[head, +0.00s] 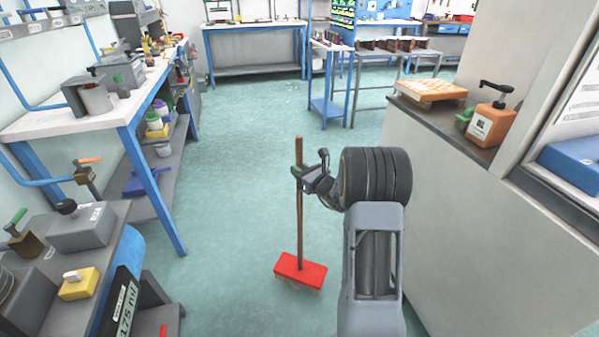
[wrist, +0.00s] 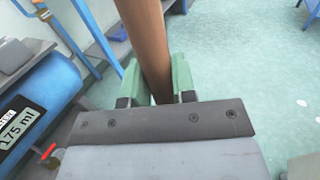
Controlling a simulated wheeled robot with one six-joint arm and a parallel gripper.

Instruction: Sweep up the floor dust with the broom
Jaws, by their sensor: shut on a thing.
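The broom has a brown wooden handle (head: 299,225) and a red head (head: 300,269) with bristles beneath. It stands nearly upright in the aisle, its head at or just above the floor; I cannot tell which. My gripper (head: 300,174) is shut on the handle below its top end. In the wrist view the handle (wrist: 150,50) passes between the green fingertips (wrist: 157,82). Pale specks of dust (head: 289,86) lie on the floor far ahead, before the back bench. Pale spots (wrist: 302,103) also show on the floor at the right of the wrist view.
A blue-legged workbench (head: 130,115) with shelves stands on the left, with a machine (head: 75,290) nearer. A grey counter (head: 480,200) with an orange oil can (head: 491,125) is on the right. A blue cart (head: 328,105) stands ahead. The green floor (head: 230,150) between is clear.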

